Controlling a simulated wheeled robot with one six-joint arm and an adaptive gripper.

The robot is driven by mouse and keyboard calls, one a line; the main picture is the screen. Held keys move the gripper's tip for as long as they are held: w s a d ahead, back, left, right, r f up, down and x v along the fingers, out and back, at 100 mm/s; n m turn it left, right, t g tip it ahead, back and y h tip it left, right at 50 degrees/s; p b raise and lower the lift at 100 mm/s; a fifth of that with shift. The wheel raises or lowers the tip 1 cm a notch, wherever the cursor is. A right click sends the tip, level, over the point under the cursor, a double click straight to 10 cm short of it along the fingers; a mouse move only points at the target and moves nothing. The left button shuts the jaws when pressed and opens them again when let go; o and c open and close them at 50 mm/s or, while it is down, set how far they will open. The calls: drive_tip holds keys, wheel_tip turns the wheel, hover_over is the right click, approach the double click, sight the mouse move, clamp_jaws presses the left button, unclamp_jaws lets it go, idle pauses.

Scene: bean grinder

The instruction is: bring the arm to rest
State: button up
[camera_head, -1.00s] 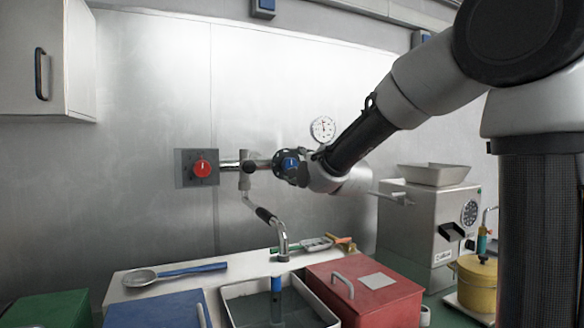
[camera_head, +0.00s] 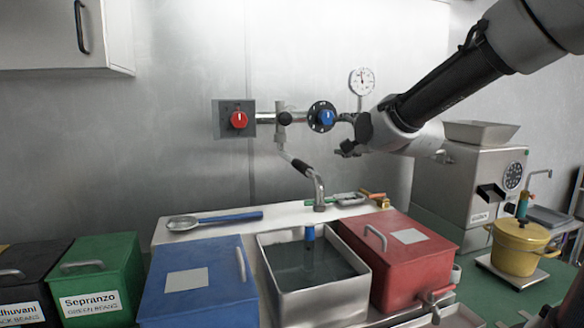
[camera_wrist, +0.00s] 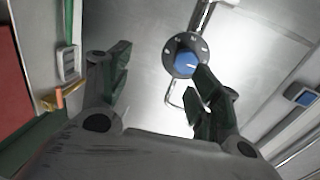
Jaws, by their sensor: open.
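My gripper (camera_head: 349,134) is up in the air in front of the metal wall, at the end of my arm reaching in from the upper right. In the wrist view my gripper (camera_wrist: 160,85) shows its two dark fingers spread apart with nothing between them. A blue knob (camera_head: 326,118) on a black dial is on the wall pipe just left of the gripper. The same blue knob (camera_wrist: 187,63) shows beyond the right finger in the wrist view. The gripper appears apart from the knob.
A red knob (camera_head: 238,119) and a pressure gauge (camera_head: 362,81) are on the wall. Below are a water-filled sink (camera_head: 330,290), a red bin (camera_head: 398,252), a blue bin (camera_head: 200,285) and a green bin (camera_head: 104,275). A grinder (camera_head: 470,190) and a yellow pot (camera_head: 518,247) stand right.

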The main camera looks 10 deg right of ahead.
drive_tip(key=s+d+f+n+g+h, duration=0.1)
drive_tip(key=s+d+f+n+g, duration=0.2)
drive_tip(key=s+f+n+g, duration=0.7)
drive_tip(key=s+d+f+n, duration=0.1)
drive_tip(key=s+d, duration=0.2)
drive_tip(key=s, duration=0.4)
drive_tip(key=s+d+f+n+g+h, duration=0.1)
drive_tip(key=s+d+f+n, duration=0.1)
drive_tip(key=s, duration=0.5)
drive_tip(key=s+d+f+n+h, duration=0.1)
drive_tip(key=s+d+n, duration=0.1)
drive_tip(key=s+d, duration=0.3)
drive_tip(key=shift+s+f, duration=0.15)
drive_tip(key=shift+s, duration=1.2)
